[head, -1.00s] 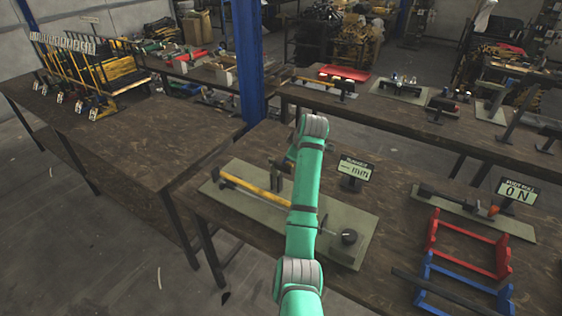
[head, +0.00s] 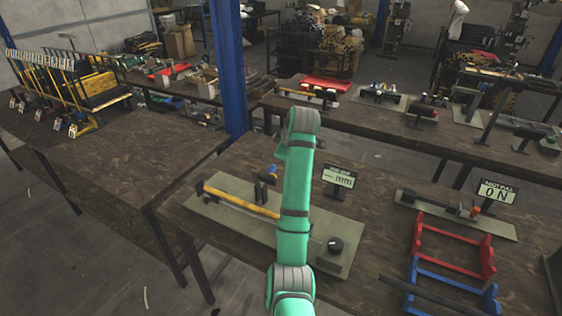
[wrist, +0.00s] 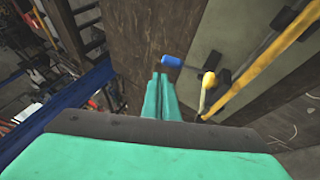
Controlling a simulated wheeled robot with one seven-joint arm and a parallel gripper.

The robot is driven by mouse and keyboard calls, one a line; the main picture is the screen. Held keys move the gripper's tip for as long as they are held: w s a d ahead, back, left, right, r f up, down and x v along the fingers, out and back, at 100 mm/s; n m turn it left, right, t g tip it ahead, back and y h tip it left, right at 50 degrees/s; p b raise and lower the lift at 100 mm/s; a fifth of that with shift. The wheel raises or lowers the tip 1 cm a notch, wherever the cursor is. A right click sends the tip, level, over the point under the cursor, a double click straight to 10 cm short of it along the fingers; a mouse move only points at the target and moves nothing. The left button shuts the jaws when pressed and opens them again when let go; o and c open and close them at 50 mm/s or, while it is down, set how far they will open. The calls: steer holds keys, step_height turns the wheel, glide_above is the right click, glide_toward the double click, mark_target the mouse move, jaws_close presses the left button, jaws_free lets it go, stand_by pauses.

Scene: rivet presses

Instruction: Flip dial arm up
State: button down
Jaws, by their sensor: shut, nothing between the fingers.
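A short blue-tipped lever (head: 271,168) shows beside the stand, just left of my arm. In the wrist view its blue tip (wrist: 171,61) points left, and a yellow ball-ended rod (wrist: 209,80) and the yellow bar (wrist: 262,65) lie to its right. I cannot tell for sure which part is the dial arm. My gripper (wrist: 160,78) is shut and empty, its tips appearing just below-left of the blue tip. My arm hides it in the head view.
A small "mm" display (head: 339,178) stands behind the plate, and an "ON" sign (head: 496,192) further right. Red (head: 455,245) and blue (head: 440,285) frames occupy the table's right. A blue post (head: 228,70) rises behind. The left table's near top (head: 145,160) is clear.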

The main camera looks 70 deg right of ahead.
steer(key=s+r, duration=0.2)
steer(key=r, duration=0.1)
steer(key=s+a+r, duration=0.1)
steer(key=shift+s+r, duration=0.1)
steer(key=shift+r, duration=0.25)
stand_by(0.3)
